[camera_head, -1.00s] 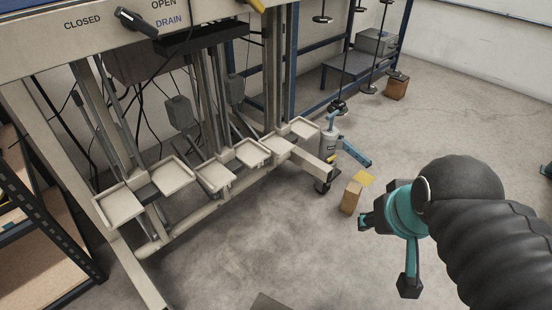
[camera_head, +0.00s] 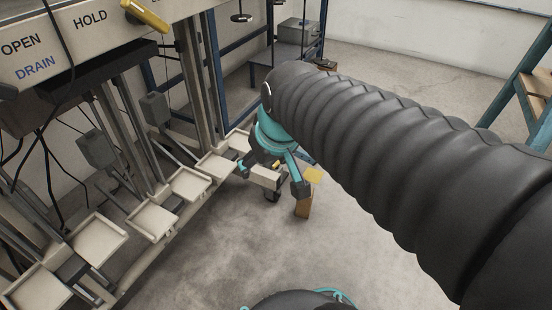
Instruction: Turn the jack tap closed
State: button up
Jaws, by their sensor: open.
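My gripper (camera_head: 270,173), with teal and black parts, is open, its two fingers spread and pointing down. It is in front of the right end of the cream lever frame, and a cream foot (camera_head: 266,178) of the frame shows between the fingers. A small yellow part (camera_head: 277,164) also shows there; I cannot tell what it belongs to. The grey jack seen earlier at this spot is now mostly or wholly hidden behind my gripper, and its tap cannot be made out. I cannot tell whether the gripper touches anything.
A panel with OPEN, HOLD and DRAIN labels carries a yellow lever (camera_head: 145,14) at upper left. Cream pedals (camera_head: 152,218) line the frame. A wooden-stepped ladder (camera_head: 537,95) is at right.

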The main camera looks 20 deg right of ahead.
jog(key=w+d+f+n+p, duration=0.1)
jog(key=w+d, duration=0.1)
jog(key=w, duration=0.6)
jog(key=w+d+n, duration=0.1)
jog(key=w+d, duration=0.1)
jog(key=w, duration=0.6)
jog(key=n+g+y+p, duration=0.1)
jog(key=n+y+p, duration=0.1)
jog(key=n, duration=0.1)
send_over(277, 163)
jog(key=s+d, duration=0.3)
jog(key=s, duration=0.2)
notch_tip(277, 163, down, 34)
jog(key=x, duration=1.2)
jog(key=shift+w+a+f, duration=0.1)
jog(key=shift+w+f, duration=0.05)
jog(key=shift+f, duration=0.15)
jog(key=c, duration=0.9)
